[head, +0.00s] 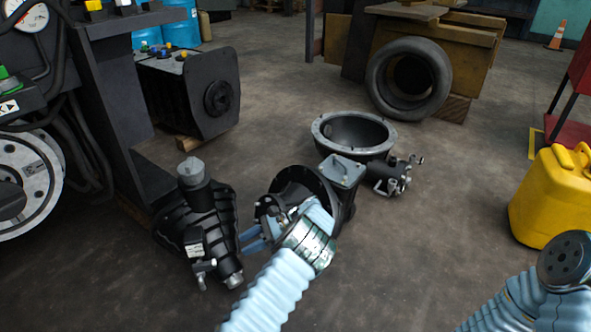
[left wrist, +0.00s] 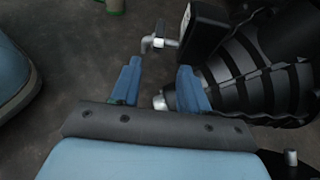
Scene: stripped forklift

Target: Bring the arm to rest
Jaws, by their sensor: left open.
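My left arm comes in from the bottom of the head view. Its gripper (head: 248,240) has blue fingers pointing left, low in front of a ribbed black machine part (head: 207,215) with a grey cap. In the left wrist view the two blue fingers (left wrist: 158,86) stand apart with nothing held between them. The ribbed black part (left wrist: 268,70) fills the upper right there, with a bent metal handle and a silver stub near the fingertips. I cannot tell whether a finger touches it. My right arm shows at the lower right of the head view; its gripper is not visible.
A black round housing with a grey box (head: 345,175) stands just behind my left wrist. A grey metal bowl-shaped housing (head: 355,133) lies beyond it. The stripped forklift (head: 110,100) is at the left, a yellow canister (head: 553,195) at the right.

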